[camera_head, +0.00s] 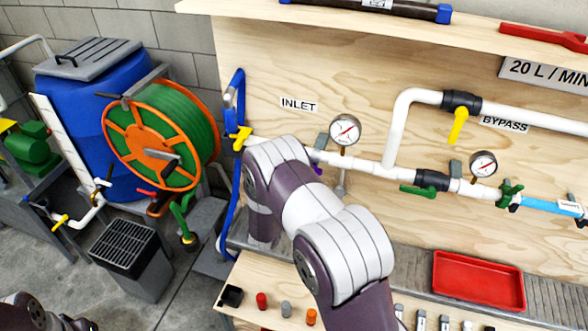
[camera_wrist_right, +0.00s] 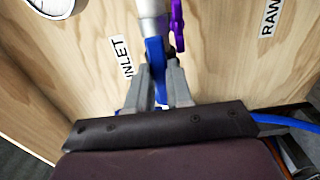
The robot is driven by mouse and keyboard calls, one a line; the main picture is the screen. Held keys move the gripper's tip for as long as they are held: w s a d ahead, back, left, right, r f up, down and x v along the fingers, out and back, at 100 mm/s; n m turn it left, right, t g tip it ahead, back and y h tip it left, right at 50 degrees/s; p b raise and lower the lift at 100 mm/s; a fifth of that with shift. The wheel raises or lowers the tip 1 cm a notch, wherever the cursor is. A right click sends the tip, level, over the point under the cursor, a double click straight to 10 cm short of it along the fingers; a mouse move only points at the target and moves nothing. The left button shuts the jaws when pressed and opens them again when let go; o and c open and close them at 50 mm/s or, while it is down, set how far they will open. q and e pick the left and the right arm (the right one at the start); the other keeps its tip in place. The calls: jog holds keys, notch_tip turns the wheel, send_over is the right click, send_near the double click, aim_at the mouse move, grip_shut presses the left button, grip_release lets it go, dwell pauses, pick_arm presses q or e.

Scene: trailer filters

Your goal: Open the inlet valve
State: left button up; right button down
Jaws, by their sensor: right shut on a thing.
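The INLET label (camera_head: 298,105) is on the plywood panel, above the white pipe line. My right arm comes in from below and hides the pipe under that label and its own gripper in the head view. In the wrist view my right gripper (camera_wrist_right: 156,75) is shut on a blue lever-like piece (camera_wrist_right: 154,50) just below the end of a white pipe (camera_wrist_right: 150,10). A purple handle (camera_wrist_right: 177,25) is right beside it. The INLET label also shows in the wrist view (camera_wrist_right: 120,58). My left gripper is not seen; only a part of my left arm shows at the bottom left.
A yellow handle (camera_head: 240,137) is by the blue hose. A gauge (camera_head: 344,130), the yellow bypass lever (camera_head: 458,124) and a green lever (camera_head: 418,191) are to the right. A red tray (camera_head: 478,281) lies on the bench. A hose reel (camera_head: 160,135) stands left.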

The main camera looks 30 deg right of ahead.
dwell(0.4)
jog(key=c, duration=1)
grip_release()
jog(key=b+v, duration=0.3)
jog(key=v, duration=0.9)
jog(key=shift+s+a, duration=0.25)
jog(key=shift+s, duration=0.05)
